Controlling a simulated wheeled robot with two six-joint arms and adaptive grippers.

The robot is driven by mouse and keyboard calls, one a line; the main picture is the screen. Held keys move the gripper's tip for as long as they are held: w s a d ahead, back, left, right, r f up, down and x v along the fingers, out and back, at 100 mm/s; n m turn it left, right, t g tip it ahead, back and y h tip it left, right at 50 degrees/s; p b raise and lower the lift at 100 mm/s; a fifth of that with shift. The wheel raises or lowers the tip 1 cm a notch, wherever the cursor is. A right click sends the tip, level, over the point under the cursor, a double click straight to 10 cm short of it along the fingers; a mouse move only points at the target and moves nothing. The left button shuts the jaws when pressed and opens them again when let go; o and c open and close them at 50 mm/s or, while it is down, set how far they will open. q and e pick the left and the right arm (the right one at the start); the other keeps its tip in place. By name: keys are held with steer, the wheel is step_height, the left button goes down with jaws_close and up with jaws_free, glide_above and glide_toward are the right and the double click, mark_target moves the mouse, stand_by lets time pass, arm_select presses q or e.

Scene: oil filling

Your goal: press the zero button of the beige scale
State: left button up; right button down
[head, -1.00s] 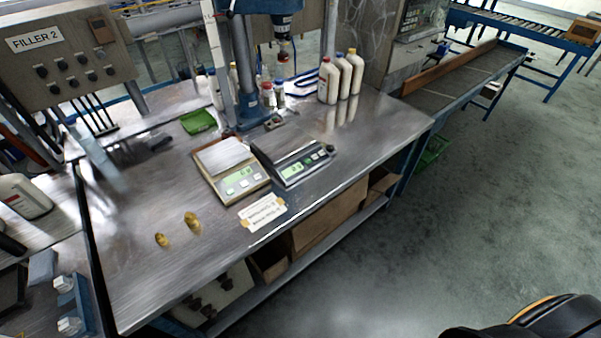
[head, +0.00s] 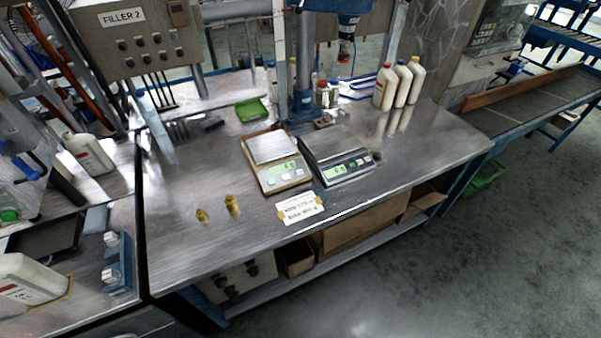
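The beige scale (head: 287,188) stands on the steel table, with a bare silver weighing plate (head: 271,146) and a lit green display (head: 283,171). Small pale buttons show on its front panel below the display; their labels are too small to read. A dark scale (head: 346,177) with a grey plate stands close on its right and also has a lit green display. Neither of my grippers shows in the head view.
Two brass pieces (head: 232,205) stand on the table left of a taped paper label (head: 299,207). A green tray (head: 251,110) lies behind the beige scale. White bottles (head: 403,83) stand at the back right.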

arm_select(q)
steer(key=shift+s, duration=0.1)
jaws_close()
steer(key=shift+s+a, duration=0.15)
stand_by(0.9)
